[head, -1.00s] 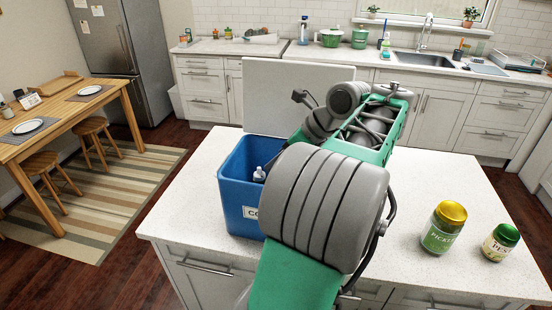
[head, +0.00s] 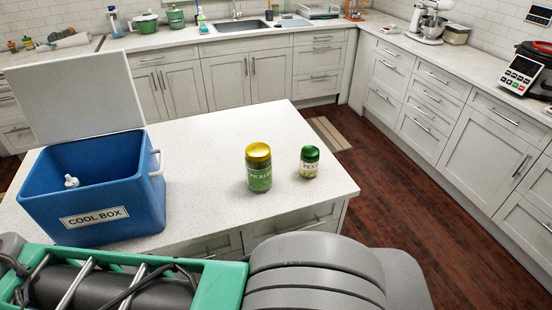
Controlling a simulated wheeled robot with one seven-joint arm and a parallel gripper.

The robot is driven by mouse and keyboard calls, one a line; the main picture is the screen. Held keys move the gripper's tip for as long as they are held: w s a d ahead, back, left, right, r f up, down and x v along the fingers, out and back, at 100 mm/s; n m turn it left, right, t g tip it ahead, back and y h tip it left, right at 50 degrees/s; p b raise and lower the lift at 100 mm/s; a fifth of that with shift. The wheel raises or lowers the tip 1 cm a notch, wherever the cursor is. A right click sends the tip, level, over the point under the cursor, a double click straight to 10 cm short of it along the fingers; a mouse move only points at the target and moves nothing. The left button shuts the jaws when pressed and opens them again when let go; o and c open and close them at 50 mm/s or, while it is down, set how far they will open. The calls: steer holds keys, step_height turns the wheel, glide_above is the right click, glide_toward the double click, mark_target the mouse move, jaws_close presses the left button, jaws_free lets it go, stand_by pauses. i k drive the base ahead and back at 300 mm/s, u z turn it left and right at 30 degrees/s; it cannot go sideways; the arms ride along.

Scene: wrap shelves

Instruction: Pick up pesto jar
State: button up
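The pesto jar (head: 309,163) stands upright on the white island counter, near its right end. It is small, with a green lid and a pale label. My arm crosses the bottom of the head view, in front of the counter and apart from the jar. My gripper is out of the frame, so its fingers are hidden from me.
A larger pickles jar (head: 259,168) with a gold lid stands just left of the pesto jar, with a gap between them. A blue cool box (head: 100,195), lid open, stands at the counter's left with a white-capped item (head: 71,181) inside. The counter (head: 205,150) between is clear.

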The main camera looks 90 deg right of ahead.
mark_target(309, 158)
steer(key=z, duration=0.4)
steer(key=k, duration=1.1)
steer(key=z, duration=0.5)
steer(key=i, duration=0.15)
steer(key=u, duration=0.1)
